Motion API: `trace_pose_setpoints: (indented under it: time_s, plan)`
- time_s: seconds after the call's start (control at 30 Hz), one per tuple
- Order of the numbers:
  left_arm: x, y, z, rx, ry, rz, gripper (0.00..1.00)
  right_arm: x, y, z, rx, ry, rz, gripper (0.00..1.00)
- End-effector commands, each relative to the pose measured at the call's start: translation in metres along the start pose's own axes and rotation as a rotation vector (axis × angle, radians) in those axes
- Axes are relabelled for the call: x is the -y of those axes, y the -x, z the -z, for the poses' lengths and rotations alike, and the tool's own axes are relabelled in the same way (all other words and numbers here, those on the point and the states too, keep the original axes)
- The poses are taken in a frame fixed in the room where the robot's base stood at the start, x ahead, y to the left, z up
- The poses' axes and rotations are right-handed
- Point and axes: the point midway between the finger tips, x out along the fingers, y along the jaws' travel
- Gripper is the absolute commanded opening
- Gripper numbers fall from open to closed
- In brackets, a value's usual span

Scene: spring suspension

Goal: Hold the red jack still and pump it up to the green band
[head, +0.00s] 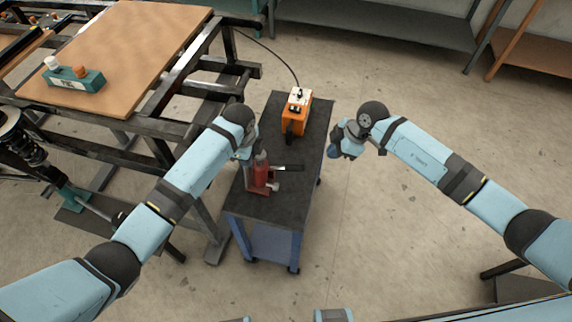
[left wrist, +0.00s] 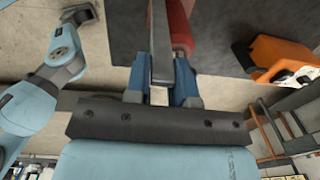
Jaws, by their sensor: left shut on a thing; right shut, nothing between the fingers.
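The red jack (head: 261,172) stands upright on the dark top of a small trolley (head: 291,190). Its lever (head: 289,168) sticks out to the right in the head view. My left gripper (head: 247,156) is at the jack's left side. In the left wrist view, its blue fingers (left wrist: 162,82) are shut at a grey upright part beside the jack's red body (left wrist: 179,22). My right gripper (head: 336,150) is shut and empty, to the right of the trolley and apart from the jack. I cannot make out a green band.
An orange box (head: 295,116) with a cable stands at the trolley's far end. A workbench (head: 130,45) with a teal block (head: 76,82) is at the left. A suspension strut (head: 22,140) shows at the left edge. The floor (head: 400,240) to the right is clear.

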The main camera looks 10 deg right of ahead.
Motion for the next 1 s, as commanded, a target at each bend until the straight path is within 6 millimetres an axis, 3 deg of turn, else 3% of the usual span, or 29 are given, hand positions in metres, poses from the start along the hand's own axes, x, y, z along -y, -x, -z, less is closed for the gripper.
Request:
trace_pose_setpoints:
  time_s: [0.03, 0.07, 0.13, 0.53, 0.63, 0.77, 1.0]
  plan:
    - [-0.016, -0.028, 0.002, 0.004, -0.001, -0.042, 0.0, 0.0, -0.005, -0.002, 0.0, 0.0, 0.0, 0.0]
    - [-0.016, -0.028, 0.002, 0.004, -0.001, -0.042, 0.3, 0.0, -0.005, -0.002, 0.0, 0.0, 0.0, 0.0]
    - [-0.016, -0.028, 0.002, 0.003, -0.001, -0.042, 0.42, 0.0, -0.005, -0.002, 0.0, 0.0, 0.0, 0.0]
    - [-0.015, -0.026, 0.003, 0.001, -0.001, -0.04, 0.46, 0.0, -0.005, -0.002, 0.0, 0.0, 0.0, 0.0]
    - [-0.015, -0.017, 0.003, 0.001, -0.002, -0.035, 0.52, 0.0, -0.005, -0.002, 0.0, 0.0, 0.0, 0.0]
    - [-0.014, 0.006, 0.003, 0.001, -0.002, -0.026, 0.52, 0.0, -0.004, -0.002, 0.0, 0.0, 0.0, 0.0]
    - [-0.01, 0.066, 0.001, 0.003, 0.0, 0.0, 0.52, 0.0, -0.002, -0.001, 0.0, 0.0, 0.0, 0.0]
